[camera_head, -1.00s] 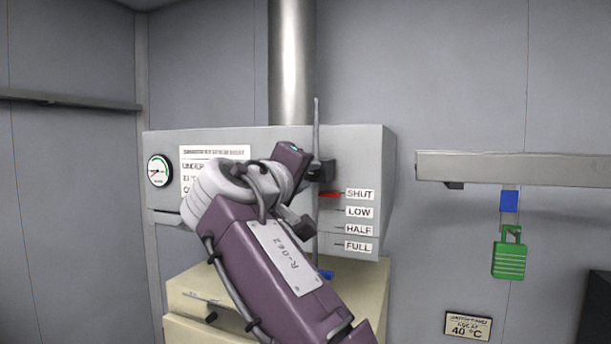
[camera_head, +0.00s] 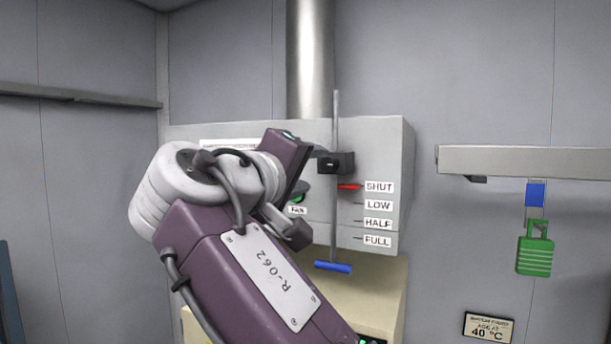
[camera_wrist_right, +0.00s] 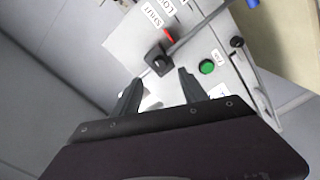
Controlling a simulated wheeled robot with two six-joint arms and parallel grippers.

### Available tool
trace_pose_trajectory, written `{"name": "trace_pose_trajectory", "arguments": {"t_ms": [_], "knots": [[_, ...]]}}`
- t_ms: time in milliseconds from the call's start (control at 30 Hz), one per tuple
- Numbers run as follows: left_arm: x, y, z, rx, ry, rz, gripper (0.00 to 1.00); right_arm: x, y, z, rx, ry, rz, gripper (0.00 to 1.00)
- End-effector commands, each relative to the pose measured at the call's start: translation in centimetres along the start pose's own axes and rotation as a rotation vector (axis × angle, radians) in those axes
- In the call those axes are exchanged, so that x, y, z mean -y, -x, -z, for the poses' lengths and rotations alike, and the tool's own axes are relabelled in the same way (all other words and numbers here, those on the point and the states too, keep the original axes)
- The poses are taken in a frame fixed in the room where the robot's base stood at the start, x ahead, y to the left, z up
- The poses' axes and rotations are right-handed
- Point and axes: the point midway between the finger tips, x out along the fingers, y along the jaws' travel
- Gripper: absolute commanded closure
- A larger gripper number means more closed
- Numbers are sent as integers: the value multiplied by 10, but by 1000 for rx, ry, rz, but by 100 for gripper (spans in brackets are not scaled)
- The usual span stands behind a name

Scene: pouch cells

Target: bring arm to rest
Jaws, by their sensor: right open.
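My right arm reaches up from the bottom of the head view. Its gripper lies mostly behind the wrist there, close to the rod in the picture. In the right wrist view my right gripper (camera_wrist_right: 158,90) is open and nothing shows between its fingers. Beyond the fingers is a vent panel (camera_head: 386,140) with a thin upright rod (camera_head: 335,220), a black clamp block (camera_head: 336,163) and a blue handle (camera_head: 333,267) at the rod's lower end. The red pointer (camera_head: 349,187) is at SHUT. My left gripper is not in view.
A green fan button (camera_wrist_right: 207,67) is on the panel. A cream cabinet (camera_head: 385,285) stands below it. To the right are a wall rail (camera_head: 530,160) and a green padlock (camera_head: 535,256) hanging from a blue tag. A shelf (camera_head: 80,96) is on the left wall.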

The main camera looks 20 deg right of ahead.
Motion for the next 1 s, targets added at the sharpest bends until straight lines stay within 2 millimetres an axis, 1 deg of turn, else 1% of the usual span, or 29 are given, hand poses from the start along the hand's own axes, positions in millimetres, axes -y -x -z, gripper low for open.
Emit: {"name": "trace_pose_trajectory", "arguments": {"t_ms": [33,167,567,633,667,733,767,800,867,900,967,1000], "knots": [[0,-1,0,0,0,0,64,1,6,1,-3,0,2,49],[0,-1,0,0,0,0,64,0,13,0,0,1,0,49],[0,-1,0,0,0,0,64,0,13,0,1,2,0,49],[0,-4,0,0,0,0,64,10,11,2,-8,19,10,49],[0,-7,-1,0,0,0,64,20,9,4,-16,37,21,49],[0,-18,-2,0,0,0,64,61,0,10,-47,104,72,49],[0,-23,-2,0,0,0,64,85,-5,12,-62,141,105,49],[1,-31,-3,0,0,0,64,122,-11,13,-82,190,159,49],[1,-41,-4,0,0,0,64,179,-20,7,-101,254,255,49],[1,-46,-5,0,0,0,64,216,-25,-1,-106,286,321,49],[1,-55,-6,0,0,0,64,270,-29,-18,-104,324,425,49],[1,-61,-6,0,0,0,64,304,-31,-32,-95,342,495,49]]}}
